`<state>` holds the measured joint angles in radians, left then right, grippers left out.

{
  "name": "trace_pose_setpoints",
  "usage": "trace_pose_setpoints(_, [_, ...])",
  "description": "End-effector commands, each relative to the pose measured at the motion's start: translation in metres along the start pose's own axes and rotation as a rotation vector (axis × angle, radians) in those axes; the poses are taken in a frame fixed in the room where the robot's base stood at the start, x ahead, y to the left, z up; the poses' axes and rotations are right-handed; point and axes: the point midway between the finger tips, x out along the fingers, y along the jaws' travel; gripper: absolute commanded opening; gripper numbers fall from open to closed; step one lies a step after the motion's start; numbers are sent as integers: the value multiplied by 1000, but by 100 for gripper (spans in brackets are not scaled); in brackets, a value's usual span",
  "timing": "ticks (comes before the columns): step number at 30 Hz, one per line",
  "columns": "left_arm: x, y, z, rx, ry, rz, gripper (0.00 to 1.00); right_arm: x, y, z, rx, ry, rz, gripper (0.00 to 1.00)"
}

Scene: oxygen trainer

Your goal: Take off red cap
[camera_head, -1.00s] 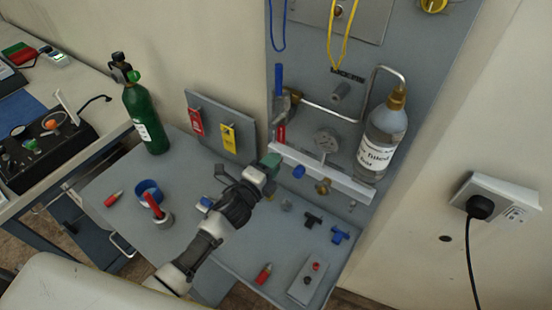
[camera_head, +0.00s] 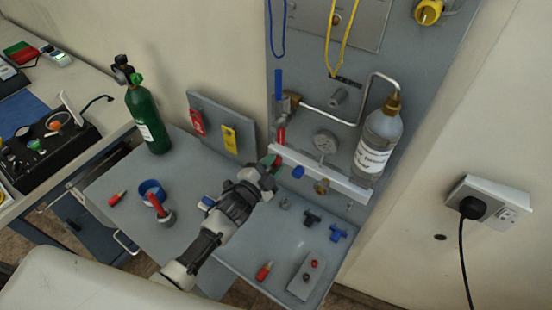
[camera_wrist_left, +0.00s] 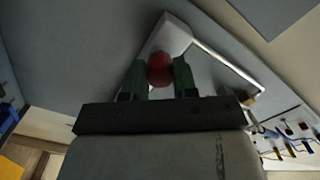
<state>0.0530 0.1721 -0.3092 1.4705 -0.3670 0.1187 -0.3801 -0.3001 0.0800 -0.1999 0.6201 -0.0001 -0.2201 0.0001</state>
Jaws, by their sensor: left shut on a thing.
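My left gripper (camera_head: 271,163) is at the left end of a white bar on the grey wall panel. In the left wrist view its two green fingers (camera_wrist_left: 159,80) are shut on the round red cap (camera_wrist_left: 160,69), one on each side. The cap sits at the end of the white bar (camera_wrist_left: 176,35), which also shows in the head view (camera_head: 325,174). In the head view a little red shows at the fingertips, and the fingers mostly hide the cap. I cannot tell whether the cap is still seated. My right gripper is not in view.
A clear labelled bottle (camera_head: 378,145) stands at the bar's right end. Above the gripper hang a blue and red tool (camera_head: 281,136) and a metal pipe. The grey table holds a green cylinder (camera_head: 147,120), a blue ring (camera_head: 151,190), and several small red, black and blue parts.

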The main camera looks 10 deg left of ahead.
Motion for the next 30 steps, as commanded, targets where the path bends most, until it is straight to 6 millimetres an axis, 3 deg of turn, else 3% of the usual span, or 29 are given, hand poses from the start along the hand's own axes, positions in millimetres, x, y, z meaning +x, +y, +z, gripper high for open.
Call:
trace_pose_setpoints(4, [0, -1, 0, -156, -1, 0, 4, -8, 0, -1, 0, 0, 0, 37])
trace_pose_setpoints(19, [0, -1, 0, -256, -1, 0, 4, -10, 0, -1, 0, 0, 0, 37])
trace_pose_setpoints(20, [0, -1, 0, -256, -1, 0, 30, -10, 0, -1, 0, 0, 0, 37])
trace_pose_setpoints(24, [0, -1, 0, -255, -1, 0, 51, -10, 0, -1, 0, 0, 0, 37])
trace_pose_setpoints(30, [0, 0, 0, -254, -1, 0, 54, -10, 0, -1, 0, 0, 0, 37])
